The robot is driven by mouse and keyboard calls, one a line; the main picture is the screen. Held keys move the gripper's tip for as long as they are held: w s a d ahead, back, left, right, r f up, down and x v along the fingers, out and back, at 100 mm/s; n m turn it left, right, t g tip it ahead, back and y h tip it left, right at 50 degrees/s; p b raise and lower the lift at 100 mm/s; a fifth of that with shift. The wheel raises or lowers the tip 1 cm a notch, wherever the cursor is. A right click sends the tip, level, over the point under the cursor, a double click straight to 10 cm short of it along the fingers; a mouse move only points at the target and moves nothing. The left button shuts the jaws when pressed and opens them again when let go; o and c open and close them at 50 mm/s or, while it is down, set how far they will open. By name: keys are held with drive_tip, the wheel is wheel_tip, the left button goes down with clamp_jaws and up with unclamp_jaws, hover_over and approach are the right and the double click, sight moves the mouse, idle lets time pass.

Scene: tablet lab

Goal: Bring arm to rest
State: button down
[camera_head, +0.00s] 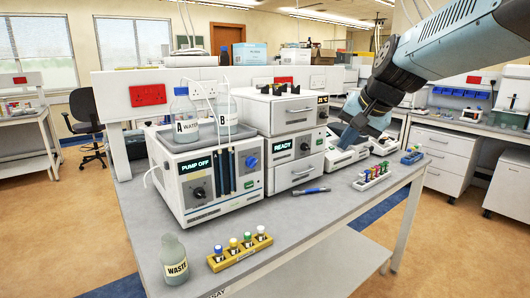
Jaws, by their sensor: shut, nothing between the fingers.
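My gripper (350,132) hangs at the end of my arm, which reaches in from the upper right. It points down and left, above the right part of the grey bench (300,222). It is shut and nothing shows in it. It appears in front of the low white instruments (345,158) at the bench's back right; whether it touches them cannot be told.
A pump unit (210,180) reading "PUMP OFF" carries bottles A (186,128) and B (226,118). Beside it stands a "READY" unit (292,147).

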drive_tip(key=s+d+f+n+h, duration=0.1)
drive_tip(key=s+d+f+n, duration=0.1)
drive_tip(key=s, duration=0.7)
drive_tip(key=s+d+f+n+h, duration=0.2)
drive_tip(key=s+f, duration=0.2)
drive_tip(key=s, duration=0.4)
drive_tip(key=shift+s+f+n+g, duration=0.3)
drive_tip(key=shift+s+f+n, duration=0.05)
drive_tip(key=shift+s+n, duration=0.05)
drive_tip(key=c, duration=1.8)
unclamp_jaws()
drive_tip(key=shift+c, duration=0.2)
